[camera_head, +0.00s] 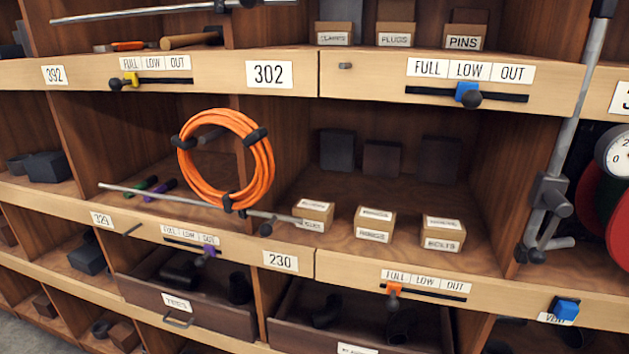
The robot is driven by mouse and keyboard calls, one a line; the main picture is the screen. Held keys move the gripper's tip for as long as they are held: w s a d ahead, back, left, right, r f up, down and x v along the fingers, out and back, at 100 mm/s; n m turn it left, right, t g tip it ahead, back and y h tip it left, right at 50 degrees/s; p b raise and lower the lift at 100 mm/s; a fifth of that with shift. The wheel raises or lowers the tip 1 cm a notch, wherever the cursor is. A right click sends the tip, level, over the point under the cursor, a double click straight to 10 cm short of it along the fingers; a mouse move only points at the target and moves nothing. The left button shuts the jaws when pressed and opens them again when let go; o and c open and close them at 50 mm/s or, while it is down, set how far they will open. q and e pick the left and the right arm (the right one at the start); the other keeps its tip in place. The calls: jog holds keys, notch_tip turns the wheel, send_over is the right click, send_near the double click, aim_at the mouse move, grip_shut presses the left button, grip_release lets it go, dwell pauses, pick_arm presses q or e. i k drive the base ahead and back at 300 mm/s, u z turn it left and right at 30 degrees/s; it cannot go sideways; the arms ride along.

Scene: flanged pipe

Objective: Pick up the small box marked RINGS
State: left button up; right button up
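Three small tan boxes with white labels stand in a row at the front of the middle shelf bay. The middle one (375,224) has a small, blurred label that appears to read RINGS. It stands upright, apart from its neighbours. The right box (442,233) is marked BOLTS. The left box (314,214) has a label too small to read surely, and the end of a thin metal rod (160,196) reaches its front. Neither of my grippers is in view.
An orange hose coil (226,160) hangs left of the boxes. A metal pole (570,120) with clamps and a dial gauge (618,155) stand at the right. Dark blocks (381,158) stand behind the boxes. An orange slider (394,290) sits on the shelf edge below.

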aim_at(372, 223)
jog(key=u, duration=0.05)
jog(key=k, duration=1.05)
jog(key=z, duration=0.65)
jog(key=i, duration=1.3)
jog(key=u, duration=0.45)
